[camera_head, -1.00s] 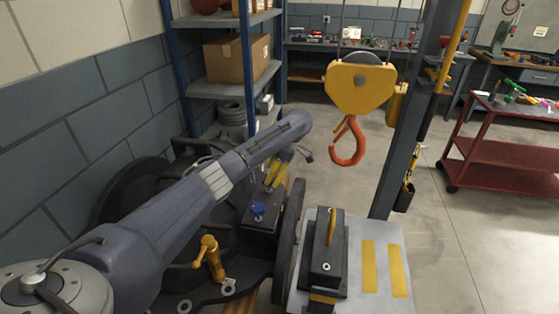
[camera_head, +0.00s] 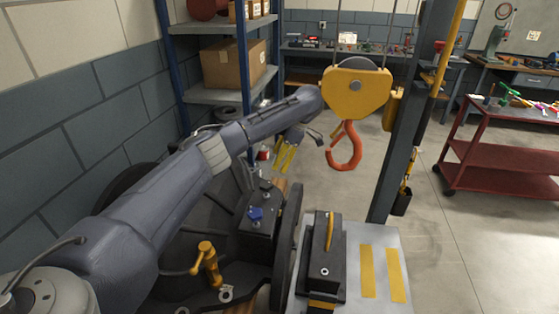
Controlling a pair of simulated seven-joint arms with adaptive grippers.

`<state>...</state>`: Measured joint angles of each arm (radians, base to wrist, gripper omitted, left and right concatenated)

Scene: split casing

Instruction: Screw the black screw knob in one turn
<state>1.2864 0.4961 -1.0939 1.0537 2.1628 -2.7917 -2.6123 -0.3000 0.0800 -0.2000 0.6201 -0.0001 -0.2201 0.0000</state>
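My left arm reaches in from the left over the dark casing (camera_head: 222,230). My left gripper (camera_head: 285,160) hangs at its end, with two yellow fingers pointing down and a narrow gap between them. It looks empty and is above and beyond the casing's far end. A small dark part (camera_head: 265,184) on the casing's far end may be the black screw knob, but it is too small to be sure. It stands apart from the gripper, below and left of it. My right gripper is not in view.
A black block with a yellow handle (camera_head: 326,262) sits on a grey plate (camera_head: 383,248) to the right. An orange hook (camera_head: 344,150) hangs close right of the gripper.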

